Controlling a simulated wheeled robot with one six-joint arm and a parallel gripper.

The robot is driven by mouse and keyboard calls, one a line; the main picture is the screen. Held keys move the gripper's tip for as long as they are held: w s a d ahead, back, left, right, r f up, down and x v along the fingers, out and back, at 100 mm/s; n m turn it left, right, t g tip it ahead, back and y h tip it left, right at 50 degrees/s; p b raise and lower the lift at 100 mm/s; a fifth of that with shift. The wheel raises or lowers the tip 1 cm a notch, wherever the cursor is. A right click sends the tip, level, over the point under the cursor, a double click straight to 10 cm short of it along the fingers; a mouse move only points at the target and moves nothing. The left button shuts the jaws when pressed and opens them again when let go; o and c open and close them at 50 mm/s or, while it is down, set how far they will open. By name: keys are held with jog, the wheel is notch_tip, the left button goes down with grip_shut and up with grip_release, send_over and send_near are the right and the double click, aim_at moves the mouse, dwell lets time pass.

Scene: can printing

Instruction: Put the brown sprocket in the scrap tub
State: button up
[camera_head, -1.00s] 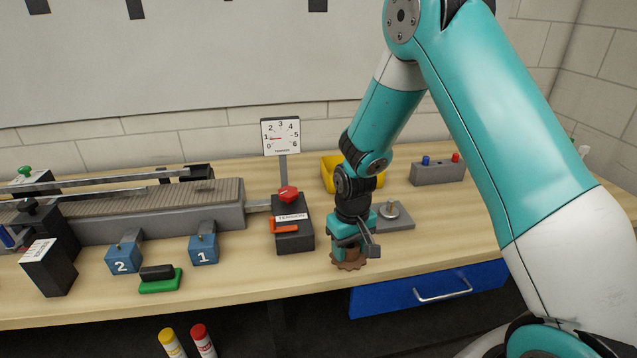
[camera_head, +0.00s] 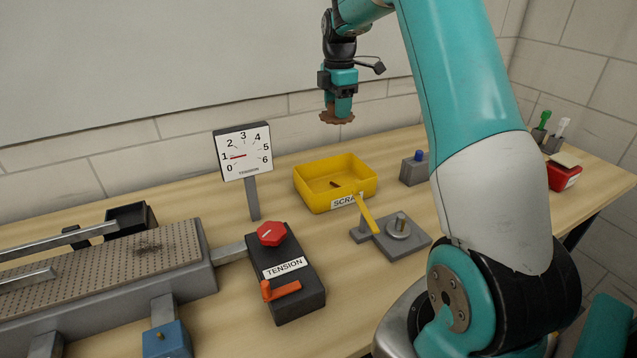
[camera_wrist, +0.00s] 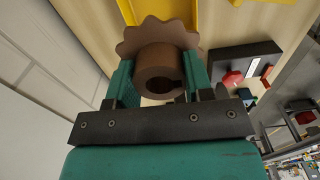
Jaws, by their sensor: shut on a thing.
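The brown sprocket (camera_wrist: 160,65) is held by its hub between the fingers of my gripper (camera_wrist: 158,85), with its toothed rim facing away from the wrist. In the head view the sprocket (camera_head: 337,117) hangs below my gripper (camera_head: 338,104), which points down in the air above the back of the bench. The yellow scrap tub (camera_head: 340,187) stands on the bench below the sprocket, apart from it. A small dark thing lies in the tub. A yellow edge of the tub (camera_wrist: 190,20) shows beyond the sprocket in the wrist view.
A grey fixture (camera_head: 412,242) with a peg, a metal disc and a yellow lever stands in front of the tub. The tension box (camera_head: 290,290) and dial (camera_head: 243,152) are to its left. A grey block with a blue knob (camera_head: 414,170) is to its right.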

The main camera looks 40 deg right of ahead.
jog(key=f+p, duration=0.1)
jog(key=f, duration=0.5)
jog(key=f+p, duration=0.1)
jog(key=f, duration=0.5)
jog(key=f+p, duration=0.2)
jog(key=f, duration=0.4)
jog(key=shift+w+d+f, duration=0.15)
jog(key=shift+w+f, duration=0.1)
jog(key=shift+f, duration=0.45)
jog(key=shift+f, duration=0.1)
jog(key=shift+f, duration=0.3)
jog(key=o, duration=1)
jog(key=shift+c, duration=0.2)
